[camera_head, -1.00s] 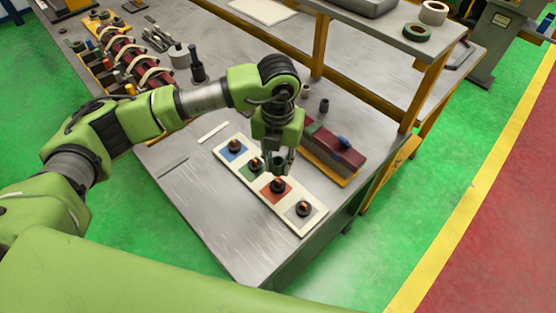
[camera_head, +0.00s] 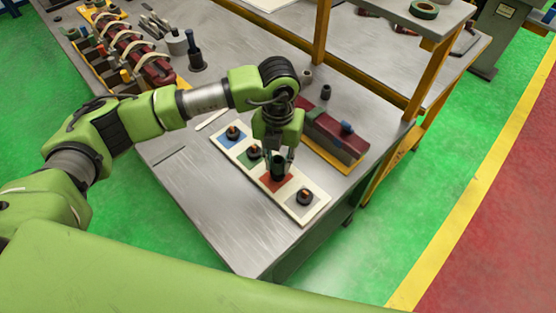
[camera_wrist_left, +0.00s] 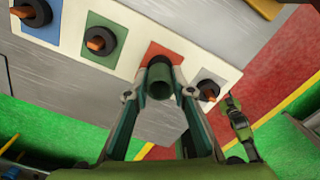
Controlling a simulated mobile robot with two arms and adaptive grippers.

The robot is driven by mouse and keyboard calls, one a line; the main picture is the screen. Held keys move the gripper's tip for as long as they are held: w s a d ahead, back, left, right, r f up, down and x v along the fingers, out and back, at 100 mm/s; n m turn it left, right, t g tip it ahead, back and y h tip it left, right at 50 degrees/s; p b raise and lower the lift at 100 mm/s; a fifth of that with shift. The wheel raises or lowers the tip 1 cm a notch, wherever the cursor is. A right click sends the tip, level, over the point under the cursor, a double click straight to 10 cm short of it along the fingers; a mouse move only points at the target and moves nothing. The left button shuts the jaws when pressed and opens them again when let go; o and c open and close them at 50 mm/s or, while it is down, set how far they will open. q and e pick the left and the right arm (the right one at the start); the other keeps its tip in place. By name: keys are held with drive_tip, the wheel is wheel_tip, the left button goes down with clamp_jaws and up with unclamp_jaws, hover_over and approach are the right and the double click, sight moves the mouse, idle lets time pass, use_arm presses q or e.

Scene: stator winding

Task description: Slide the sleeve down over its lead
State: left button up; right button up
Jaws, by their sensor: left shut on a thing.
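A pale board (camera_head: 231,152) on the bench carries blue, green, red and grey squares. Dark round bases with copper-coloured leads stand on the blue square (camera_head: 232,132), the green square (camera_head: 253,153) and the grey square (camera_head: 304,196). My left gripper (camera_head: 279,160) is above the red square (camera_head: 270,183), shut on a dark green tubular sleeve (camera_wrist_left: 160,80). The sleeve is roughly upright over the red square and hides its lead; I cannot tell how far down it sits. A green and dark arm end, apparently my right gripper (camera_wrist_left: 236,110), shows at the right in the left wrist view, jaws unclear.
A dark red and grey block on a yellow base (camera_head: 335,135) lies just behind the board. Small dark cups (camera_head: 326,92) stand beyond it. A rack with red coils (camera_head: 140,55) and a tool holder are at the back left. The front bench area is bare.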

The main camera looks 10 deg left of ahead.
use_arm(q)
drive_tip(key=o, duration=0.9)
wheel_tip(320, 180, up, 12)
idle(0.7)
